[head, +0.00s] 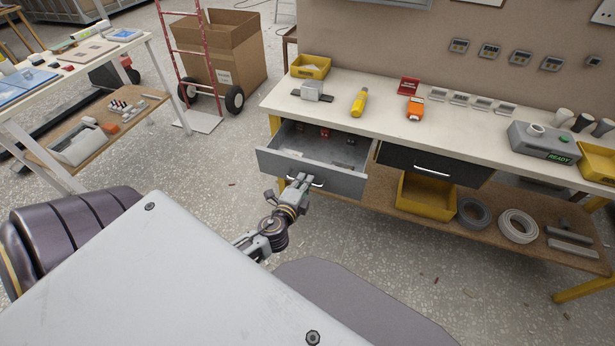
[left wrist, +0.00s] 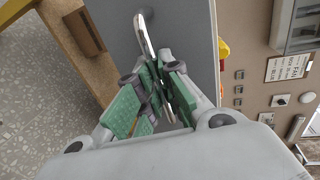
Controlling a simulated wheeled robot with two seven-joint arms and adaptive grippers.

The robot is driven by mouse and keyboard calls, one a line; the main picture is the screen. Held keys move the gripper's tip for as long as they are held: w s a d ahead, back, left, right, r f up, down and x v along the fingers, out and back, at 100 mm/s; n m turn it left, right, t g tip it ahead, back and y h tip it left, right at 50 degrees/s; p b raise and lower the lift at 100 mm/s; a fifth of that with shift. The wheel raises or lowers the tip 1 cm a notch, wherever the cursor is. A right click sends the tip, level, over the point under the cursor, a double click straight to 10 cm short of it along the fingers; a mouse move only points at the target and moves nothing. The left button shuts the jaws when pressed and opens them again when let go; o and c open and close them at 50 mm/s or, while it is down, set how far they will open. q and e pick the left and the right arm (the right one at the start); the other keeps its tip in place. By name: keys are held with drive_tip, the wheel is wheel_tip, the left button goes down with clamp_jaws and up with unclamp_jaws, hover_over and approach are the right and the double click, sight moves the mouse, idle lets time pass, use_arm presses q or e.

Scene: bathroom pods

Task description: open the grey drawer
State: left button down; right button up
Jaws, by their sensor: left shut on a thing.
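The grey drawer (head: 311,174) stands pulled out from under the left part of the workbench, and its inside shows, with a few small items in it. My left gripper (head: 299,183) is at its front panel, shut on the drawer's handle (head: 318,183). In the left wrist view the green-padded fingers (left wrist: 160,92) close around the shiny metal handle (left wrist: 145,35) on the grey front (left wrist: 185,30). My right gripper is in neither view.
A dark drawer (head: 430,168) beside it is shut. The benchtop (head: 335,110) holds a yellow bin (head: 310,66), a yellow tool (head: 359,102) and an orange device (head: 415,110). A lower shelf (head: 400,215) carries another yellow bin and rings. The floor before the drawer is clear.

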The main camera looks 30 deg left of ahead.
use_arm(q)
drive_tip(key=shift+f+b+v, duration=0.2)
drive_tip(key=shift+b+v, duration=0.1)
drive_tip(key=shift+v, duration=0.9)
drive_tip(key=shift+f+b+v, duration=0.25)
drive_tip(key=shift+b+v, duration=0.05)
drive_tip(key=shift+v, duration=0.85)
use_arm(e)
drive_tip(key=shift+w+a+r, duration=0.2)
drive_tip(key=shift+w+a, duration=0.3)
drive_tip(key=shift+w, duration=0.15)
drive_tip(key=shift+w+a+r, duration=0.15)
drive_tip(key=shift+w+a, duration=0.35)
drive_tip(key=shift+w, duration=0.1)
use_arm(q)
drive_tip(key=shift+s, duration=0.1)
drive_tip(key=c, duration=1.7)
unclamp_jaws()
drive_tip(key=shift+o, duration=0.5)
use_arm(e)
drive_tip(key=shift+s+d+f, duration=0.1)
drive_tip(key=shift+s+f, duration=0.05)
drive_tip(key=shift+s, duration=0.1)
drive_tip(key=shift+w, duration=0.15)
use_arm(q)
drive_tip(key=shift+s, duration=0.15)
